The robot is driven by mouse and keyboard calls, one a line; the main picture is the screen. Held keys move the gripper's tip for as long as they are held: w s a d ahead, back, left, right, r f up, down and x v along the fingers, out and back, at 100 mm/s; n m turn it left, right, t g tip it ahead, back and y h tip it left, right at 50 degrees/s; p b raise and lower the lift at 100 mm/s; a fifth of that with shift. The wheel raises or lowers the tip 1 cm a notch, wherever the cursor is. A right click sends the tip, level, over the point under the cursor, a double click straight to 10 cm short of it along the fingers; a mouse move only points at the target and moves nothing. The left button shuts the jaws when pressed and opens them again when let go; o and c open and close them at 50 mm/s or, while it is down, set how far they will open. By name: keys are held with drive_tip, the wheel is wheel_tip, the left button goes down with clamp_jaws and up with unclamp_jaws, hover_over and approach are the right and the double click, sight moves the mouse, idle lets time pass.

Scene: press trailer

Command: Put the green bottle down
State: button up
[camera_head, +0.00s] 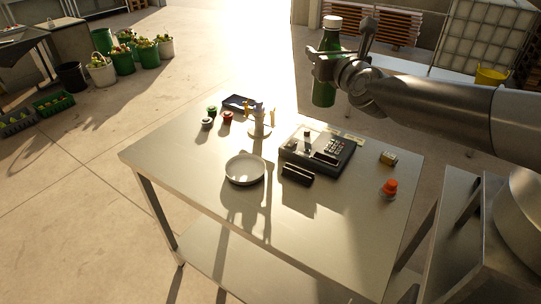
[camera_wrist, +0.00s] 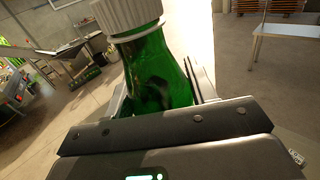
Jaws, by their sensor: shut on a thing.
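The green bottle (camera_head: 325,92) with a white cap stands upright in the head view, held in the air above the far right part of the metal table (camera_head: 210,225). My gripper (camera_head: 324,66) is shut around the bottle's body. In the wrist view the green bottle (camera_wrist: 158,75) fills the middle, with its ribbed white cap at the top edge. The fingers of my gripper (camera_wrist: 160,95) lie on both sides of it. The bottle's lower part is hidden there by the gripper housing.
On the table are a white round dish (camera_head: 245,170), a dark keypad device (camera_head: 318,150), a small stand (camera_head: 260,124), several small jars, a small box (camera_head: 388,158) and an orange-topped item (camera_head: 389,188). The table's front left is clear. Crates and buckets stand on the floor beyond.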

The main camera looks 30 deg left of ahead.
drive_tip(key=s+a+f+n+g+y, duration=0.3)
drive_tip(key=s+a+f, duration=0.35)
drive_tip(key=s, duration=0.25)
drive_tip(key=s+d+f+n+g, duration=0.15)
drive_tip(key=s+d+f, duration=0.35)
drive_tip(key=d+f, duration=0.6)
drive_tip(key=s+a+f, duration=0.4)
drive_tip(key=a+f, duration=0.8)
drive_tip(key=shift+a+f+g, duration=0.4)
drive_tip(key=shift+g, duration=0.05)
drive_tip(key=shift+f+m, duration=0.1)
drive_tip(key=shift+m, duration=0.15)
drive_tip(key=o, duration=1.1)
drive_tip(key=shift+o, duration=0.2)
drive_tip(key=v, duration=0.7)
drive_tip(key=shift+d, duration=0.3)
